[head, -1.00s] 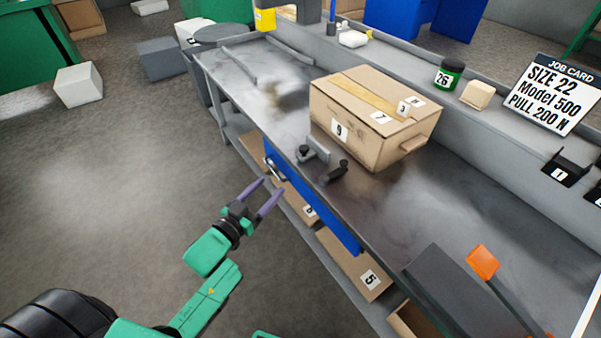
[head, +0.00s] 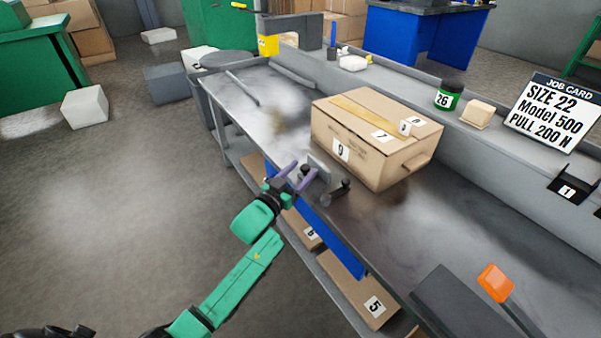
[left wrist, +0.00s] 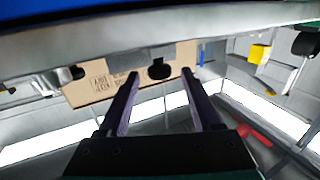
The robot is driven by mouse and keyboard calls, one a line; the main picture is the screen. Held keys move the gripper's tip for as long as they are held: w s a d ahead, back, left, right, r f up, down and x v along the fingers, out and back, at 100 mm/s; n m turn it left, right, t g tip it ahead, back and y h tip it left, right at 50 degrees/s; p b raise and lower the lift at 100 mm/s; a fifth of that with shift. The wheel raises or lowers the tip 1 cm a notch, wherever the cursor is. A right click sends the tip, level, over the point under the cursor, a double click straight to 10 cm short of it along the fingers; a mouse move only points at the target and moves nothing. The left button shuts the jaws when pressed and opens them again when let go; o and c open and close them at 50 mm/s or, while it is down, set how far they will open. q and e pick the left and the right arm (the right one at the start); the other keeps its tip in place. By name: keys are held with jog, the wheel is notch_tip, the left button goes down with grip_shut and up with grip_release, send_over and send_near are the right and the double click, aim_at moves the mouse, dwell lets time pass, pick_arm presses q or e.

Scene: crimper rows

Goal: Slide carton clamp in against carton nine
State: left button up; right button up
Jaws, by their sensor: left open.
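Carton nine (head: 335,150) is a brown box labelled 9, sitting on the grey bench. The carton clamp (head: 319,167) stands on the bench in front of it, with a grey upright plate, a black knob and a black lever (head: 341,188) at its right. A gap shows between plate and carton. My left gripper (head: 303,170) is open at the bench's front edge, its purple fingers on either side of the knob. In the left wrist view the knob (left wrist: 160,71) shows between and beyond the fingertips (left wrist: 160,76), before the plate (left wrist: 138,62) and carton (left wrist: 105,83). My right gripper is not in view.
The bench top (head: 400,215) is clear right of the carton. A green-labelled jar (head: 449,96), a small tan block (head: 477,114) and the job card (head: 552,113) are along the back ledge. An orange-topped thing (head: 495,283) stands at the front right. Cartons (head: 358,300) lie below the bench.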

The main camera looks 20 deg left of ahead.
pick_arm(q)
grip_shut()
dwell(1.3)
